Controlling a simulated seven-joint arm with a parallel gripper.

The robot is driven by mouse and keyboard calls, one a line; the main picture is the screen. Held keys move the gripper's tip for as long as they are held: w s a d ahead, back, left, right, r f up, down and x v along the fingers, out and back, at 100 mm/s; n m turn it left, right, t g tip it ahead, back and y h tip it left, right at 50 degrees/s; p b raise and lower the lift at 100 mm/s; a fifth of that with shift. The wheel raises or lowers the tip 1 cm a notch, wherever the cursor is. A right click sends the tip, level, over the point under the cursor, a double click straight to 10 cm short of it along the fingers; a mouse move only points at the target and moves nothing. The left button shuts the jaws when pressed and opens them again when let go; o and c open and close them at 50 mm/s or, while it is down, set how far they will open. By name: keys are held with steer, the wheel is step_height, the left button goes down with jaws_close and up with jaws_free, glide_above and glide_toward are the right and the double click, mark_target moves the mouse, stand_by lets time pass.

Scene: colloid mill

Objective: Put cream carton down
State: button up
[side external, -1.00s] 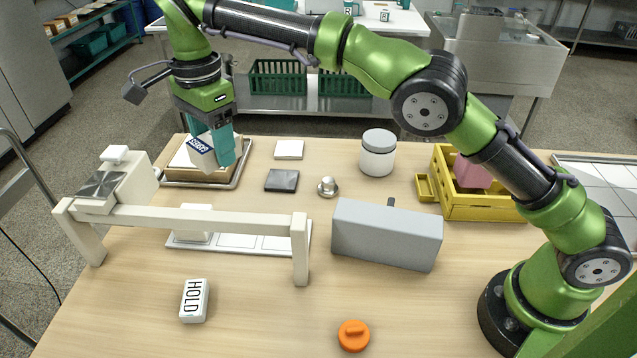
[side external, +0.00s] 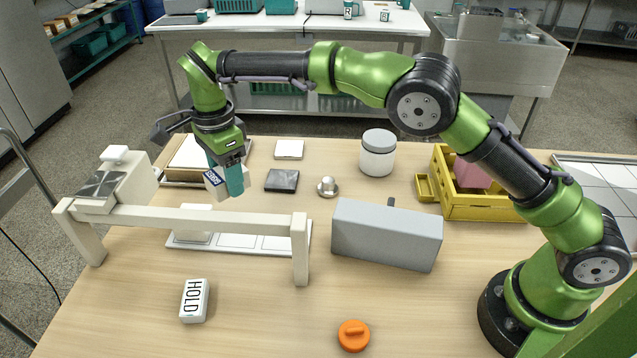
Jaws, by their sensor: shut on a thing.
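The cream carton (side external: 214,184), a small white box with a blue label, is held tilted in my gripper (side external: 229,180). The teal fingers are shut on it; the near finger hides part of it. The carton is in the air behind the cream rail, near the front right corner of a wooden-edged tray with a white top (side external: 190,152). In front of it, a white strip with marked squares (side external: 237,241) lies on the table behind the rail. A white block (side external: 193,212) stands at the strip's left end, partly hidden by the rail.
The cream rail (side external: 200,218) on posts stands in front of the strip. A grey box (side external: 386,234) is right of it. A dark tile (side external: 282,181), white tile (side external: 289,149), metal knob (side external: 327,187), white jar (side external: 377,153) and yellow crate (side external: 482,207) stand farther back.

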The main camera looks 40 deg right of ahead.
step_height(320, 180, down, 12)
steer(key=shift+f, duration=0.2)
stand_by(0.4)
steer(key=o, duration=1.1)
steer(key=shift+f, duration=0.2)
steer(key=shift+c, duration=0.2)
